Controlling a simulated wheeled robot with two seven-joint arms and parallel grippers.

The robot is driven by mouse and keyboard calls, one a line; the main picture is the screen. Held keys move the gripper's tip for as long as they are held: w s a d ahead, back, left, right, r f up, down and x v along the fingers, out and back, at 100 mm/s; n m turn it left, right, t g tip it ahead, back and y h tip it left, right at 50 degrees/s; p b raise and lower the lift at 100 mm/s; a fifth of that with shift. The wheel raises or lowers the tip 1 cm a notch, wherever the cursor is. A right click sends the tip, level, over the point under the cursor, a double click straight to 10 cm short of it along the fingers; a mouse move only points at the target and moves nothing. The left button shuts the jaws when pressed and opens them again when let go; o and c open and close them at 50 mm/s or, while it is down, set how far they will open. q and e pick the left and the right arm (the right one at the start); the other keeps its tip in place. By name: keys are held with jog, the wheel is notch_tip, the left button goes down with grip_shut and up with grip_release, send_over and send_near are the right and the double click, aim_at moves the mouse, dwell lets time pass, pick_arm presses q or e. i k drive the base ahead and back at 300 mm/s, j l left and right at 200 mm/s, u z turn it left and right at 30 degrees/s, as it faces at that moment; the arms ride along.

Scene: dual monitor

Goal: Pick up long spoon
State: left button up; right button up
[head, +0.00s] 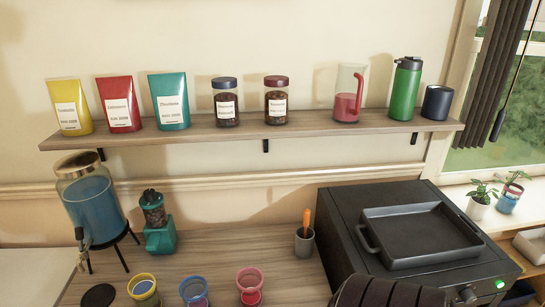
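An orange handle (307,217) sticks up out of a small dark grey cup (304,243) on the counter, just left of the black machine. It leans slightly and looks like the long spoon's handle. Its lower end is hidden inside the cup. Neither of my grippers can be made out in the head view.
A black machine (345,215) with a black tray (420,236) on top stands right of the cup. A blue drink dispenser (92,208), a teal grinder (160,238) and several colored cups stand to the left. A wooden shelf (250,134) with bags and jars hangs above.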

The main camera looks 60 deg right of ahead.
aim_at(307, 212)
jog(key=z, duration=2.1)
jog(key=l+z, duration=0.15)
jog(key=l, duration=0.4)
